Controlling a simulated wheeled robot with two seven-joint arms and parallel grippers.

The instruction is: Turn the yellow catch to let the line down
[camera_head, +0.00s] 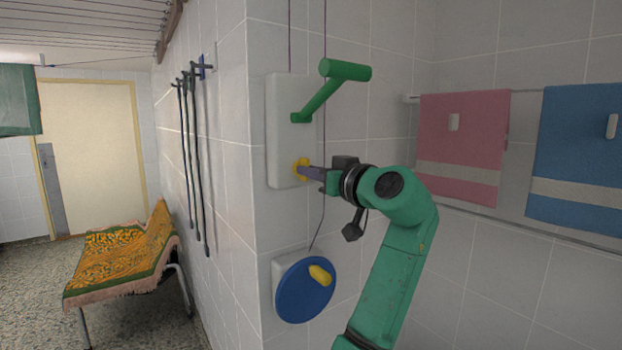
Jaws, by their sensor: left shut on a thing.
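The yellow catch (299,164) sits low on a white wall plate (279,115) on the tiled corner. My left gripper (309,171) reaches it from the right. It is shut on the catch, and its fingers hide part of it. Above the catch, a green crank (325,92) with a round grip points up and to the right. The thin line (325,35) runs from the top of the picture down behind the crank. Below the plate it leads to a blue disc (300,292) with a yellow knob (320,274). My right gripper is not in view.
A pink towel (464,130) and a blue towel (580,140) hang on rails at the right. Several dark poles (195,150) hang on the left wall. A bench with an orange patterned cloth (125,258) stands at the left, near a pale door (90,150).

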